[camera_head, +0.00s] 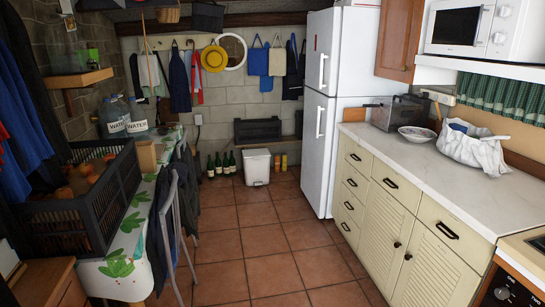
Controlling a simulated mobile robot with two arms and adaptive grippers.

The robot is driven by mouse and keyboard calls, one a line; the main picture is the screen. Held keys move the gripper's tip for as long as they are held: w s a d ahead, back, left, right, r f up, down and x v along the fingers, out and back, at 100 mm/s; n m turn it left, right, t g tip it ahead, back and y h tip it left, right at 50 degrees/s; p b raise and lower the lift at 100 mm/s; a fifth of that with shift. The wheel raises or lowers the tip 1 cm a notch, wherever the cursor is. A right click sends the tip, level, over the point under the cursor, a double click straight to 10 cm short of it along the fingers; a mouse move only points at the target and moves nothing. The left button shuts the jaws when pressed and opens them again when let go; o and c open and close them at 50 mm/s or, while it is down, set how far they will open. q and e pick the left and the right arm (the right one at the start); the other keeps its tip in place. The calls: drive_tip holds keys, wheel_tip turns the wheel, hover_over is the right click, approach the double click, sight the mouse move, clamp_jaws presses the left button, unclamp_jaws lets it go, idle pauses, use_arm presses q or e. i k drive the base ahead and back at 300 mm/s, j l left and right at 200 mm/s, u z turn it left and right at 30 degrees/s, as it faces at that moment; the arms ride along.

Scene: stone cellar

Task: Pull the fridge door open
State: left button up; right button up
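A white two-door fridge (323,110) stands at the back right, at the far end of the counter. Its upper door (321,50) and its taller lower door (316,150) both look shut. Each door carries a white vertical handle on its left part: the upper handle (322,70) and the lower handle (319,122). The fridge front faces left, over the tiled floor, and its side faces me. Neither of my grippers shows in the head view.
A cream counter with drawers (405,205) runs along the right. A table with a black crate (85,205) and a folding chair (172,225) stand on the left. A white bin (257,168) stands at the back. The tiled floor (245,240) between is clear.

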sight(319, 108)
drive_tip(key=i, duration=1)
drive_tip(key=i+z, duration=0.1)
drive_tip(key=i, duration=0.85)
drive_tip(key=i+j, duration=0.15)
drive_tip(key=i, duration=0.85)
drive_tip(key=i+j, duration=0.15)
drive_tip(key=i, duration=0.8)
drive_tip(key=l+z, duration=0.05)
